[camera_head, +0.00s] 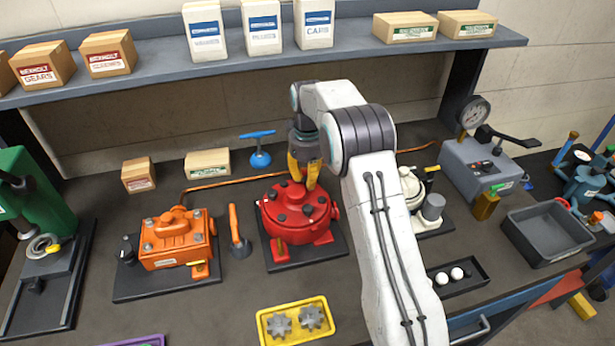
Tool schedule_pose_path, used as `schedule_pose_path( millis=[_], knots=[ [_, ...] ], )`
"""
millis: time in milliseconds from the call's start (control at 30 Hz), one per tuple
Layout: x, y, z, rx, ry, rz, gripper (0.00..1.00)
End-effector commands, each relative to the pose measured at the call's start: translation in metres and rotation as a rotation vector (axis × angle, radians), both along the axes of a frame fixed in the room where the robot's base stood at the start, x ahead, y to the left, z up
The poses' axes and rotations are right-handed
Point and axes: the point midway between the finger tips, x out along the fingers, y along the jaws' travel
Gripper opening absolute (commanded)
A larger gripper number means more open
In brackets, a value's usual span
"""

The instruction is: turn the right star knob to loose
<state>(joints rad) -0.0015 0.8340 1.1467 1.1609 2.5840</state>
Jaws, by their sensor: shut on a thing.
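A red motor housing (296,232) sits on a dark base plate (335,246) in the middle of the bench. Several small dark knobs show on its round top, one at the front (282,217) and one at the right (321,200). My gripper (304,183) points down at the back of the red top, its yellow fingers closed on a knob there. The fingers hide most of that knob, so its shape and turn angle cannot be told.
An orange motor (176,240) and an orange-handled tool (236,226) are to the left. A yellow tray with gears (297,333) lies in front. A cream motor (411,185) stands right, partly behind my arm. A grey gauge box (478,165) and bin (547,233) are further right.

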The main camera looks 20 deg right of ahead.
Motion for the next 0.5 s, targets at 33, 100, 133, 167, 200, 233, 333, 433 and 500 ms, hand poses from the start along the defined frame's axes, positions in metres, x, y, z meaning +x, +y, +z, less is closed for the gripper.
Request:
schedule_pose_path(
  millis=[33,100,133,167,200,233,333,433,500],
  knots=[
    [0.0001,-0.0001,0.0001,0.000,0.000,0.000,0.12],
    [0.0001,-0.0001,0.0001,0.000,0.000,0.000,0.06],
    [0.0001,-0.0001,0.0001,0.000,0.000,0.000,0.03],
    [0.0000,0.0000,0.0000,0.000,0.000,0.000,0.00],
    [0.0000,0.0000,0.0000,0.000,0.000,0.000,0.00],
    [0.0000,-0.0001,0.0000,0.000,0.000,0.000,0.00],
    [-0.0001,-0.0001,-0.0001,0.000,0.000,0.001,0.00],
    [-0.0001,-0.0001,-0.0001,-0.001,0.001,0.014,0.00],
    [-0.0002,-0.0001,-0.0001,0.000,0.001,0.033,0.00]
  ],
)
